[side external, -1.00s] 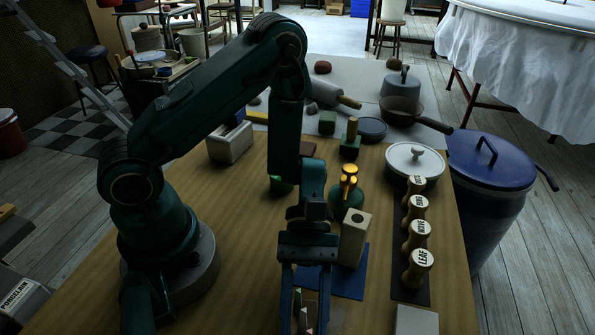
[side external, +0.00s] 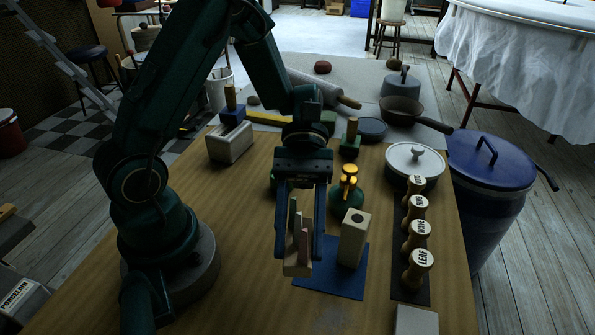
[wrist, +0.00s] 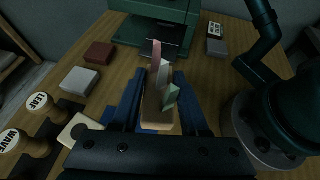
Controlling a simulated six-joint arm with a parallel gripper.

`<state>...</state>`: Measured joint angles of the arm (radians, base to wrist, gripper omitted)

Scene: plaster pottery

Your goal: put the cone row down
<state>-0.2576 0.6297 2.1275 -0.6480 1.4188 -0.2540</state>
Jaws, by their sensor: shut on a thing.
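The cone row is a pale block with several small upright cones, one pink, one whitish and one green. In the side view the cone row (side external: 297,267) is between the fingers of my gripper (side external: 303,250), and it also shows in the wrist view (wrist: 158,116). My gripper is shut on it and points down. The cone row looks upright, at the left edge of a blue mat (side external: 332,285). I cannot tell whether its underside touches anything.
A tall beige block with a hole (side external: 354,240) stands on the mat, right of my gripper. Stamps on a dark strip (side external: 410,290) line the right. The wooden table left of the mat is clear.

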